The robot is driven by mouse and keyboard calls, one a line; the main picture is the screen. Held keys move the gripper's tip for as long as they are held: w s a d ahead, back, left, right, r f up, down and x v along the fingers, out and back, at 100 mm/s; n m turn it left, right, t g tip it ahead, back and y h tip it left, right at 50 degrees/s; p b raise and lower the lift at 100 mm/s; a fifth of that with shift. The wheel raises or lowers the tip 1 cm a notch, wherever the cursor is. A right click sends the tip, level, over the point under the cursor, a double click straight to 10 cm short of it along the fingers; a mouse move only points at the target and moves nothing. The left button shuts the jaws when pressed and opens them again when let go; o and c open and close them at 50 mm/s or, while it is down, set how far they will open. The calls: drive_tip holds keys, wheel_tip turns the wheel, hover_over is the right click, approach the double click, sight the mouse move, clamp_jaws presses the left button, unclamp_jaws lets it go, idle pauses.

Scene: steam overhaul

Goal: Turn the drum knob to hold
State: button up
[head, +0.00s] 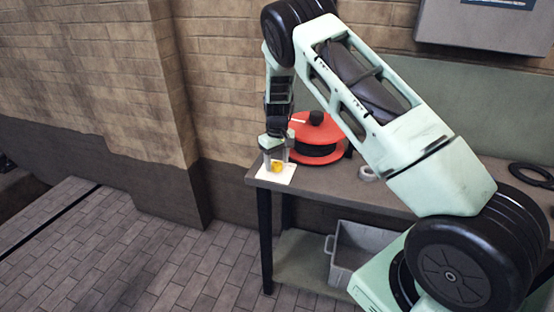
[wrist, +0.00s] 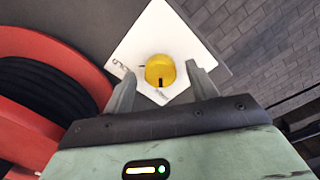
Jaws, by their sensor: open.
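The drum knob (head: 277,166) is a small yellow cylinder on a white square plate (head: 288,174) near the left end of the bench. In the wrist view the yellow knob (wrist: 160,71) has a dark mark on its lower edge, and the white plate (wrist: 150,30) carries dark lettering left of the knob, too small to read surely. My gripper (head: 277,158) points down over the plate. Its two fingers (wrist: 162,88) are open, one on each side of the knob, with gaps visible in the wrist view. Contact with the knob cannot be seen.
A red cable drum (head: 316,130) with black cable stands close beside the plate. A pale tape roll (head: 368,173) and a black ring (head: 531,175) lie on the bench (head: 340,187). A grey crate (head: 354,245) sits below. Open brick floor lies left.

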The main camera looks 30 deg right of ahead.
drive_tip(key=shift+f, duration=0.25)
drive_tip(key=c, duration=1)
